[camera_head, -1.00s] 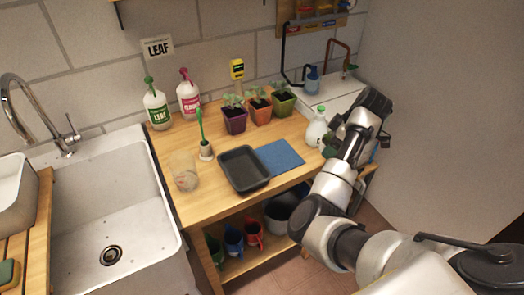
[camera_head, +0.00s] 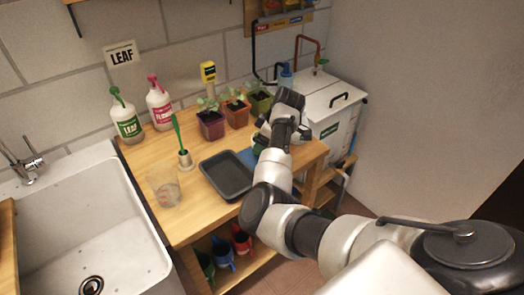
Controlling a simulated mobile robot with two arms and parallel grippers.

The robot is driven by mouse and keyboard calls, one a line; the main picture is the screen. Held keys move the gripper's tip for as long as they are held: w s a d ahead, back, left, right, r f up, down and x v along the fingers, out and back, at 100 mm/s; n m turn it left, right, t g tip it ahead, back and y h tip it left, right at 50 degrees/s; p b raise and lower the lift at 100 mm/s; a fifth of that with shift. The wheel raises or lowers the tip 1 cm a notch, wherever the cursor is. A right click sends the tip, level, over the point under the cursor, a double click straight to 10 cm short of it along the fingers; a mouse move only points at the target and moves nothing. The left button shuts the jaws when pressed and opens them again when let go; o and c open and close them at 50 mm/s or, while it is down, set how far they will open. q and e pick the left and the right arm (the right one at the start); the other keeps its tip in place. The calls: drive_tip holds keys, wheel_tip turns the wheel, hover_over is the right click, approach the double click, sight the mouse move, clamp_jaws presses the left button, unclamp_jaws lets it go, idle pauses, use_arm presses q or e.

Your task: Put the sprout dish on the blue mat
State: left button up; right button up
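The blue mat (camera_head: 246,157) lies on the wooden bench, right of a shallow black tray (camera_head: 228,193). My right arm covers most of the mat. My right gripper (camera_head: 280,140) is above the bench at the mat's right side, mostly hidden behind its own wrist. A bit of dark green shows by its fingers; I cannot tell whether it is part of the gripper or a held thing. I cannot make out the sprout dish for sure. My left gripper is not in view.
A clear cup (camera_head: 163,188) and a green-handled brush (camera_head: 184,157) stand left of the tray. Potted seedlings (camera_head: 236,115) and two spray bottles (camera_head: 127,122) stand along the back. The sink (camera_head: 95,215) is at left. A white lidded box (camera_head: 335,105) is at right.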

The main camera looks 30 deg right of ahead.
drive_tip(key=shift+w+a+f, duration=0.1)
drive_tip(key=shift+w+f, duration=0.05)
drive_tip(key=shift+f, duration=2)
drive_tip(key=shift+f, duration=0.15)
drive_tip(key=o, duration=1)
drive_tip(key=shift+c, duration=0.2)
drive_tip(key=v, duration=1.2)
